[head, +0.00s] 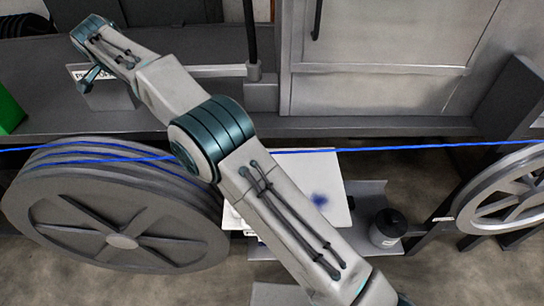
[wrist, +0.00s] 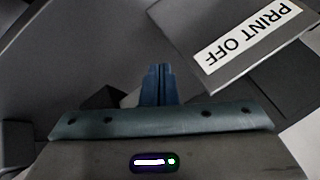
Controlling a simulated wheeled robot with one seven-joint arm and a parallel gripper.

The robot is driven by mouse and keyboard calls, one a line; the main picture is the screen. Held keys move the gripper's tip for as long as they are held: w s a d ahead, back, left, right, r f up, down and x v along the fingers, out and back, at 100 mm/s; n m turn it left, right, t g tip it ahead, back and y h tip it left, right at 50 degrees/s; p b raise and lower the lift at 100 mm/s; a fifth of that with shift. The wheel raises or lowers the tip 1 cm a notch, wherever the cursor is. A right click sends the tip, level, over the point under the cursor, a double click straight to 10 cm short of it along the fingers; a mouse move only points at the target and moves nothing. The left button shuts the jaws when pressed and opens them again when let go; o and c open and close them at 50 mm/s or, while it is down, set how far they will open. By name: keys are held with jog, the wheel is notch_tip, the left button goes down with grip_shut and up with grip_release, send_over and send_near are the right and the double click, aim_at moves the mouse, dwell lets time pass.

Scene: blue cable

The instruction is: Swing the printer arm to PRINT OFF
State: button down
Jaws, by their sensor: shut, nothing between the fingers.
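My gripper (head: 90,79) is at the upper left in the head view, beside a grey plate with a white label that my wrist partly covers. In the wrist view my gripper (wrist: 158,84) has its blue fingers together with nothing between them. The PRINT OFF label (wrist: 240,38) shows upside down there on a grey plate, to the upper right of the fingertips and apart from them. I cannot pick out the printer arm with certainty; my own arm hides part of the middle of the head view.
A blue cable (head: 420,147) runs across from the large grey reel (head: 60,210) to a lighter wheel (head: 505,195). A white panel with a blue stain (head: 335,190) and a black-topped canister (head: 388,228) lie below it. A black upright rod (head: 250,30) stands behind my arm.

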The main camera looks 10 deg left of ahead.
jog(key=shift+w+r, duration=0.15)
jog(key=shift+w, duration=0.45)
jog(key=shift+w+r, duration=0.1)
jog(key=shift+w, duration=0.05)
jog(key=s+b+v, duration=0.1)
jog(key=b+v, duration=0.2)
jog(key=v, duration=1.1)
jog(key=shift+a, duration=0.3)
